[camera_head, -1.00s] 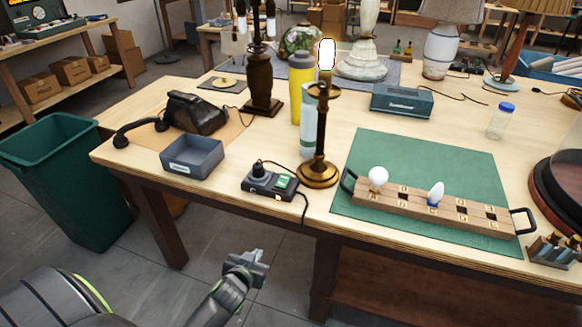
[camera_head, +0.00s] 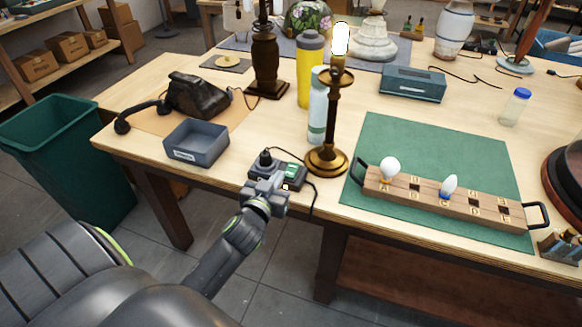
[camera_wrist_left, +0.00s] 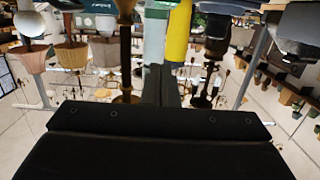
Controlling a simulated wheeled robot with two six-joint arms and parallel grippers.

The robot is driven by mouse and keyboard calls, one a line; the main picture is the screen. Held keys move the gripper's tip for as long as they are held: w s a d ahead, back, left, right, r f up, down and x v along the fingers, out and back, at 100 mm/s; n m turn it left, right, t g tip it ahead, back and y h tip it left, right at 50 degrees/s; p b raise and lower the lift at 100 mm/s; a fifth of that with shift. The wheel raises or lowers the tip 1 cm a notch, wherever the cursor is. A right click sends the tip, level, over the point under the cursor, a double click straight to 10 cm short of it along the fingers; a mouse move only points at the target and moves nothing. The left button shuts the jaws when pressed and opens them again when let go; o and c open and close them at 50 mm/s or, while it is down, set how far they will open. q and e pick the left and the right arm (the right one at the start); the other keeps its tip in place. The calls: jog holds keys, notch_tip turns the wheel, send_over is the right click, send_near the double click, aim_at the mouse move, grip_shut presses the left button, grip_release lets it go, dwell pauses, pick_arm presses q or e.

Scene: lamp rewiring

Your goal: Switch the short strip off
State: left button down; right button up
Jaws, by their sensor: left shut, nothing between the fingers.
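The short strip (camera_head: 291,176) is a dark grey block near the table's front edge, with a black plug in its left end. A green lit switch shows on its right part. My left gripper (camera_head: 268,184) is shut and empty, at the strip's front side, covering part of it. I cannot tell whether it touches the strip. In the left wrist view, the gripper's dark fingers (camera_wrist_left: 170,88) point toward the bottles, and I cannot make out the strip. The brass lamp (camera_head: 327,157) stands right behind the strip, its bulb glowing white. My right gripper is not in view.
A grey open box (camera_head: 197,145) and a black telephone (camera_head: 198,97) lie left of the strip. A wooden bulb rack (camera_head: 420,192) lies on a green mat (camera_head: 395,135) to the right. A yellow bottle (camera_head: 310,75) stands behind. A black cord hangs over the table's edge.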

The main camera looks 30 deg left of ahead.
pick_arm(q)
jog(key=p, duration=0.2)
send_over(291, 173)
jog(key=shift+s+f, duration=0.25)
jog(key=shift+f, duration=0.25)
notch_tip(291, 173, down, 3)
jog(key=shift+w+r+b, duration=0.15)
jog(key=shift+b, duration=0.55)
jog(key=shift+f, duration=0.7)
